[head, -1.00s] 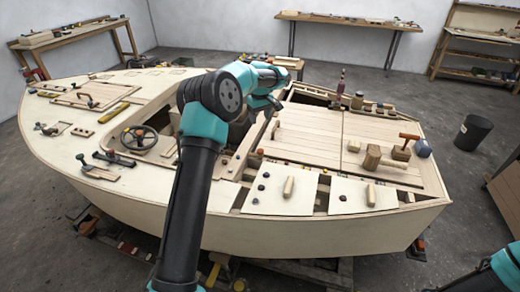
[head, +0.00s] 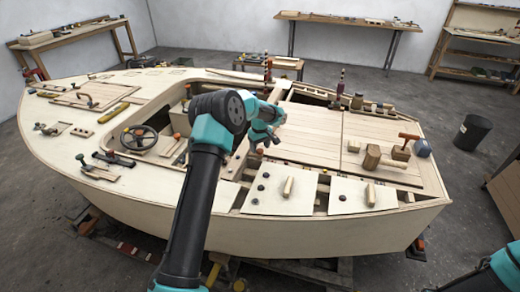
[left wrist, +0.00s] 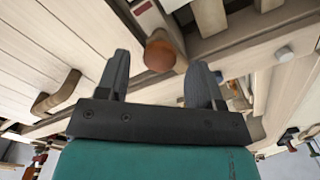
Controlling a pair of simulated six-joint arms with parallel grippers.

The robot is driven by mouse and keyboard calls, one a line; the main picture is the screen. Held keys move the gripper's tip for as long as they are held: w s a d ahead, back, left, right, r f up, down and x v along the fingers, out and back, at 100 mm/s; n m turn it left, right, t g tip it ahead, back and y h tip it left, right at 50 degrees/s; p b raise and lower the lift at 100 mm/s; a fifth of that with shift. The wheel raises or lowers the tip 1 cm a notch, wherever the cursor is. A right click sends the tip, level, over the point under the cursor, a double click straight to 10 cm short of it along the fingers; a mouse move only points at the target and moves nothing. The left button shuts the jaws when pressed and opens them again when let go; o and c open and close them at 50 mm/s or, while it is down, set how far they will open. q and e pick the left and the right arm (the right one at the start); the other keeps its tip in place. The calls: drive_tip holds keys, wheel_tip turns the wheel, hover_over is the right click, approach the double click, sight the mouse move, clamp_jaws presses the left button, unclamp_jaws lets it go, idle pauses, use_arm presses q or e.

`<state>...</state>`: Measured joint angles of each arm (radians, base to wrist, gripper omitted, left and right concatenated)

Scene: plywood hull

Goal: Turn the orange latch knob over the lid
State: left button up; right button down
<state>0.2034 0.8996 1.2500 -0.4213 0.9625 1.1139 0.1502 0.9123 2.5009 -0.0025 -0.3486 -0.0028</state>
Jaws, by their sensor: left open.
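The orange latch knob (left wrist: 160,50) shows in the left wrist view, just beyond the gap between the fingertips of my left gripper (left wrist: 160,64). The fingers are apart, with nothing held. The knob sits close to the edge of the planked lid (left wrist: 50,35), which carries a wooden handle (left wrist: 56,92). In the head view my left gripper (head: 262,148) hangs over the left edge of the planked lid (head: 312,128) and largely hides the knob there. My right gripper is outside the head view; only a piece of the right arm shows at the lower right.
Two pale front panels with wooden handles (head: 288,187) lie near the gripper. A mallet (head: 385,160) and a red-handled tool (head: 405,142) lie on the right of the deck. A steering wheel (head: 139,138) stands to the left. Upright bottle-like items stand behind.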

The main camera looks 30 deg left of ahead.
use_arm(q)
drive_tip(key=shift+f, duration=0.7)
drive_tip(key=shift+c, duration=0.4)
drive_tip(key=c, duration=0.8)
drive_tip(key=shift+c, duration=0.2)
